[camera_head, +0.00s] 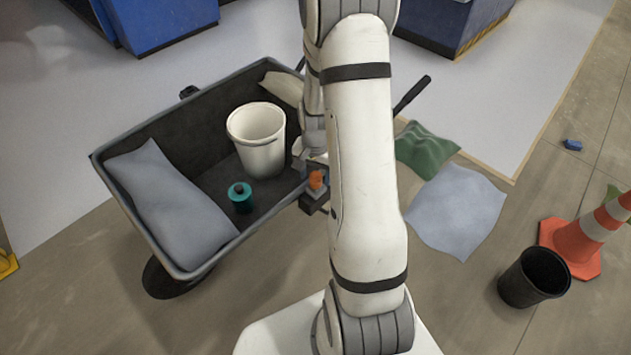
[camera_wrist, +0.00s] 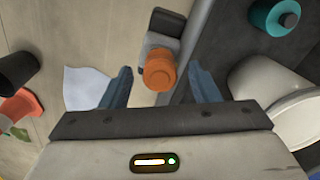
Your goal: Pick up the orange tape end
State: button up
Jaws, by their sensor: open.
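The orange tape end (camera_wrist: 160,71) is a short round orange piece in a grey and black holder (camera_wrist: 162,30) beside the cart's rim in the wrist view. It also shows in the head view (camera_head: 317,180), partly covered by my arm. My gripper (camera_wrist: 163,82) is open, with one blue-grey finger on each side of the orange piece in the picture. No contact between the fingers and the piece is visible. In the head view my arm hides most of the gripper.
A dark cart (camera_head: 105,185) holds a white bucket (camera_head: 262,160), a teal spool (camera_head: 240,198) and a grey sheet (camera_head: 168,200). Green cloth (camera_head: 425,150), pale cloth (camera_head: 455,215), a black bin (camera_head: 533,278) and an orange-white cone (camera_head: 585,237) stand or lie on the floor at right.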

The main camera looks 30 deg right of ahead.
notch_tip(320, 180, down, 2)
jog(key=shift+f, duration=0.1)
jog(key=c, duration=1.2)
notch_tip(320, 180, up, 10)
jog(key=shift+r+p, duration=0.1)
jog(key=shift+p, duration=0.55)
jog(key=shift+r, duration=0.15)
notch_tip(320, 180, up, 11)
jog(key=p, duration=0.8)
send_over(316, 175)
jog(key=shift+w, duration=0.1)
